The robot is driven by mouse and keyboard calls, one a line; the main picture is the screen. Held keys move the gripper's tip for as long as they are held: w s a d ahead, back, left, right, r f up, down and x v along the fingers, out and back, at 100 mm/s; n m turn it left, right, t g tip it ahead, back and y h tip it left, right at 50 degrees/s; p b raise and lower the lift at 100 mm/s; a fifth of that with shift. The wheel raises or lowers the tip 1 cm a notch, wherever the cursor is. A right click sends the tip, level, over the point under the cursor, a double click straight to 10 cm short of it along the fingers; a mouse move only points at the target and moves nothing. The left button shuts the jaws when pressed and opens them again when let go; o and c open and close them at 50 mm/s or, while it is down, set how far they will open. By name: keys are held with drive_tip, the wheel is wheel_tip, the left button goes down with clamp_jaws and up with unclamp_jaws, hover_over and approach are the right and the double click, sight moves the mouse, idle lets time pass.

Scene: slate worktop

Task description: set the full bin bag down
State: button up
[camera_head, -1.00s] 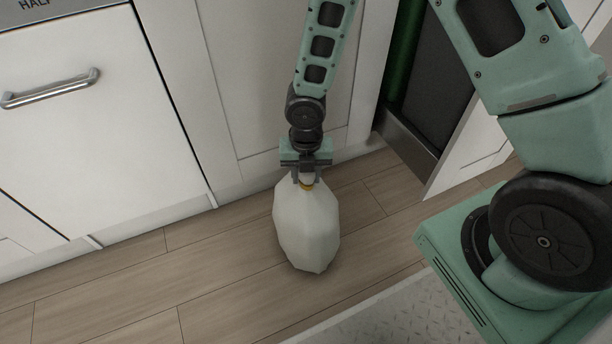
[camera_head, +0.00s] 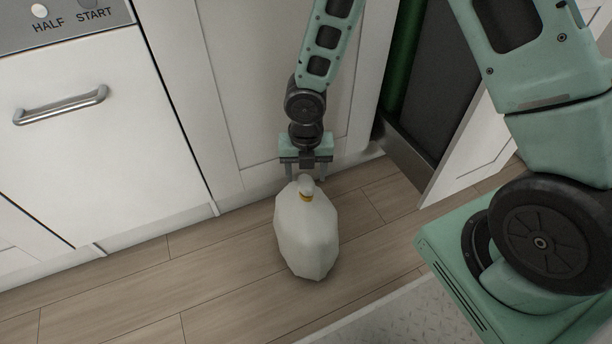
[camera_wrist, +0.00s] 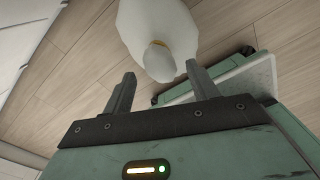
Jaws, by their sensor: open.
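The full bin bag (camera_head: 306,238) is white, with a yellow-orange tie at its neck, and stands upright on the wooden floor in the head view. It also shows at the top of the wrist view (camera_wrist: 158,25), its knotted top facing the fingers.
White cabinet fronts (camera_head: 105,150) run along the left and back. An open cabinet door (camera_head: 480,140) stands at the right by a dark opening with something green. Floor left of the bag is clear.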

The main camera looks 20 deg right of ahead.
wheel_tip(320, 180, up, 7)
drive_tip(key=p, duration=0.2)
drive_tip(key=shift+f+p, duration=0.1)
drive_tip(key=shift+p, duration=0.3)
drive_tip(key=s+a+r+m, duration=0.3)
drive_tip(key=s+r+m, duration=0.6)
drive_tip(key=m, duration=0.3)
drive_tip(key=s+a+r+m, duration=0.3)
drive_tip(key=s+r+m, duration=0.7)
drive_tip(key=s+m, duration=0.1)
drive_tip(key=shift+a+m+y, duration=0.15)
drive_tip(key=shift+m+y, duration=0.15)
drive_tip(key=shift+m, duration=0.1)
wheel_tip(320, 180, up, 33)
drive_tip(key=p, duration=3.3)
